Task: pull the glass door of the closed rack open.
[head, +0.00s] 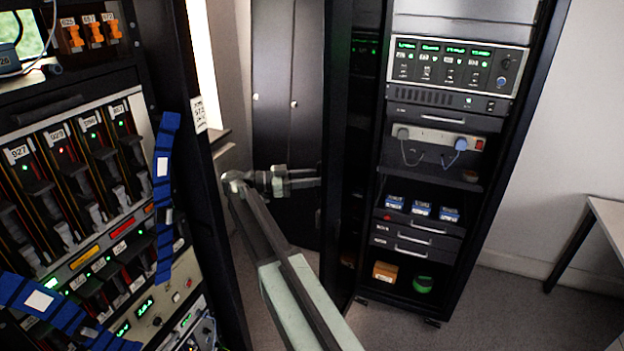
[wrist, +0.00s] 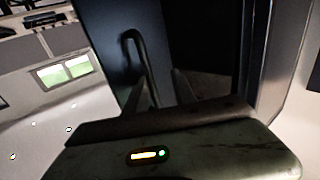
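The rack (head: 462,122) stands right of centre in the head view, its shelves of instruments in plain sight. A tall dark panel (head: 345,160), seemingly its glass door, stands out at an angle from the rack's left side, with faint green lights showing in it. My gripper (head: 316,178) reaches this panel's left edge, its tips partly hidden in the head view. In the wrist view a dark curved handle bar (wrist: 136,50) runs down between my two fingers (wrist: 158,92). The fingers are apart, the bar nearer the left one; contact is unclear.
Another rack (head: 75,105) with lit modules and blue straps (head: 165,190) stands close on the left. Dark lockers (head: 275,85) stand behind my gripper. A table (head: 606,215) is at the right edge. Floor (head: 500,310) is clear before the right rack.

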